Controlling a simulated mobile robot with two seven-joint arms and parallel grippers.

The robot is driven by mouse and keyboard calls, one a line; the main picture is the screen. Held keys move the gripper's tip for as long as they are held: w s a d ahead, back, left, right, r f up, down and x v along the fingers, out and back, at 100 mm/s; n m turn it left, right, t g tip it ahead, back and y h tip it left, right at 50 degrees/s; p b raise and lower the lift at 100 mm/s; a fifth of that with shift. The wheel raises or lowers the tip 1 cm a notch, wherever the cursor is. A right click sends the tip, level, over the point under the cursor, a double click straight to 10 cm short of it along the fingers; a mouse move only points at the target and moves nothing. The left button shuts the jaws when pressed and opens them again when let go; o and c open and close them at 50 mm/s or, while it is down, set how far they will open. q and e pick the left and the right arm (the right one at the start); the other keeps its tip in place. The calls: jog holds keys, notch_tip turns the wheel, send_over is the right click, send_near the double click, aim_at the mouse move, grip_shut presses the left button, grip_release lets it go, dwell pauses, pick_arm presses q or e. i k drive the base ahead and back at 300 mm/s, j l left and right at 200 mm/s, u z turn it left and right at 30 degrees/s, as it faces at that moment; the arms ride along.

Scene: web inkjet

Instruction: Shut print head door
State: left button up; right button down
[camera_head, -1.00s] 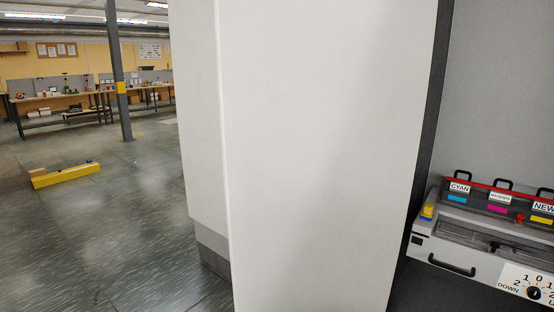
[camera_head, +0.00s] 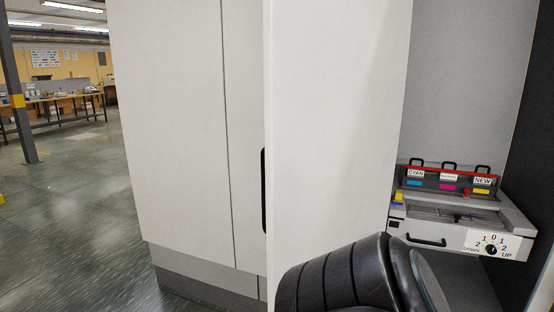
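The print head door (camera_head: 335,130) is a tall white panel standing open in the middle of the head view. A vertical black handle (camera_head: 264,190) shows at its left edge. To the right of the door is the open bay with the print head unit (camera_head: 450,215), which carries cartridges labelled CYAN and NEW, a middle one too small to read, and a dial marked UP and DOWN. A black, ribbed part of my arm covers the lower middle, in front of the door's bottom. Neither of my grippers shows.
The white cabinet body (camera_head: 175,120) with a grey base stands left of the door. Open dark floor (camera_head: 70,220) lies to the left. A grey post (camera_head: 18,90) and workbenches (camera_head: 60,105) are far back. A dark edge bounds the bay at right.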

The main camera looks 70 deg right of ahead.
aim_at(335, 71)
jog(key=i+z, duration=0.45)
jog(key=i+j+z, duration=0.4)
jog(key=i, duration=0.2)
jog(key=i+z, duration=0.2)
jog(key=z, duration=0.25)
jog(key=i+z, duration=0.2)
jog(key=z, duration=0.3)
jog(key=i+z, duration=0.15)
jog(key=z, duration=0.3)
jog(key=i+z, duration=0.15)
jog(key=z, duration=0.3)
jog(key=i+j+z, duration=0.1)
jog(key=z, duration=0.35)
jog(key=i+j+z, duration=0.1)
jog(key=j+z, duration=0.15)
jog(key=z, duration=0.25)
jog(key=i+j+z, duration=0.2)
jog(key=z, duration=0.25)
jog(key=i+j+z, duration=0.2)
jog(key=z, duration=0.3)
jog(key=k+j, duration=0.1)
jog(key=j, duration=0.15)
jog(key=k+j, duration=0.1)
jog(key=j, duration=0.2)
